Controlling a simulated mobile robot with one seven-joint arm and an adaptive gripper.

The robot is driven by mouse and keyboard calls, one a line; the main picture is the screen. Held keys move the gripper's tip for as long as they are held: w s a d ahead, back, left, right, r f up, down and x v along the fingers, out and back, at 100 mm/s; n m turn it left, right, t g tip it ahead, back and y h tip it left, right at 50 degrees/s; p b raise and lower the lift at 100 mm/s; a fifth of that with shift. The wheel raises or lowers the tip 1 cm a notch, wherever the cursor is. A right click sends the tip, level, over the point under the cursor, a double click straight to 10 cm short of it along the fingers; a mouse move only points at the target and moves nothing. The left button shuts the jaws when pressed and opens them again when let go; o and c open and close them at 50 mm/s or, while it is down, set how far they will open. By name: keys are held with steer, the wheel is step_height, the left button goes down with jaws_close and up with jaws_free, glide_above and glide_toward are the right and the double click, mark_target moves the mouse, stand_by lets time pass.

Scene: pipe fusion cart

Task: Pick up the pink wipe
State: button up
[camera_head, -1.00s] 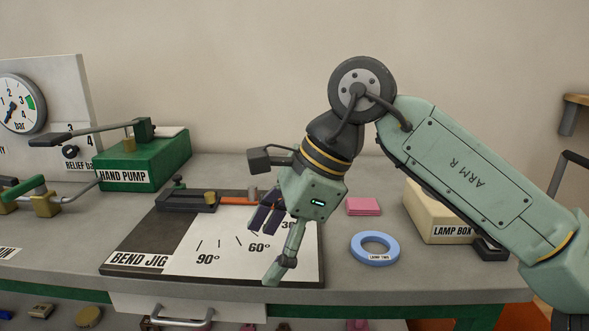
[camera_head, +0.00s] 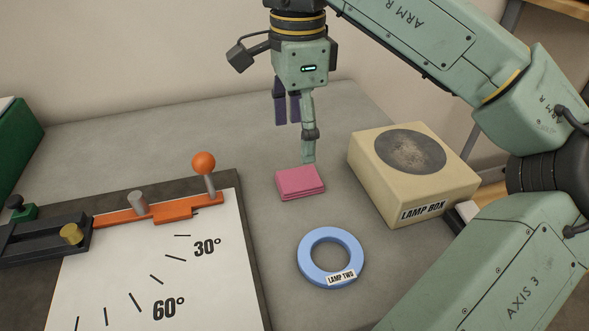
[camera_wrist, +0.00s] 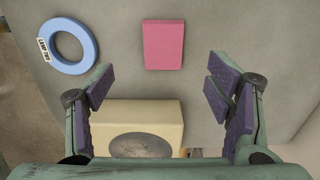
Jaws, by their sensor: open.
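The pink wipe (camera_head: 299,183) is a small folded stack lying flat on the grey bench top, between the bend jig and the lamp box. It also shows in the wrist view (camera_wrist: 163,45), ahead of the fingers and roughly centred between them. My gripper (camera_head: 297,140) hangs above and just behind the wipe in the head view, pointing down. In the wrist view its purple-padded fingers (camera_wrist: 160,90) are spread wide with nothing between them. The gripper appears apart from the wipe; the exact height is hard to tell.
A blue ring labelled LAMP TWO (camera_head: 331,258) lies in front of the wipe. The cream lamp box (camera_head: 412,178) stands close on its right. The bend jig (camera_head: 245,235), with an orange-knobbed lever (camera_head: 204,170), is on the left. The bench behind the wipe is clear.

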mark_target(299, 179)
step_height(299, 179, down, 4)
steer(key=shift+s+r, duration=0.1)
steer(key=shift+r, duration=0.05)
steer(key=shift+w+d+f+p, duration=0.15)
steer(key=shift+f+p, duration=0.1)
steer(key=shift+f, duration=0.7)
steer(key=shift+w+a+f+p, duration=0.1)
steer(key=shift+f+p, duration=0.15)
steer(key=shift+f, duration=0.65)
steer(key=shift+w+d+f+p, duration=0.15)
steer(key=shift+f+p, duration=0.1)
steer(key=shift+f, duration=0.7)
steer(key=c, duration=0.9)
steer(key=shift+r, duration=0.5)
steer(key=shift+s+d+r+b, duration=0.1)
steer(key=shift+s+r+b, duration=0.25)
steer(key=shift+r, duration=0.25)
steer(key=shift+s+r+b, duration=0.2)
steer(key=shift+r+b, duration=0.25)
steer(key=shift+r, duration=0.15)
steer(key=s+d+b, duration=0.1)
steer(key=s, duration=0.3)
steer(key=s+d+r, duration=0.1)
steer(key=s, duration=0.4)
steer(key=s+d+b, duration=0.1)
steer(key=s+d, duration=0.1)
steer(key=s, duration=0.3)
steer(key=shift+s+r+b, duration=0.2)
steer(key=shift+r+b, duration=0.1)
steer(key=shift+r, duration=0.05)
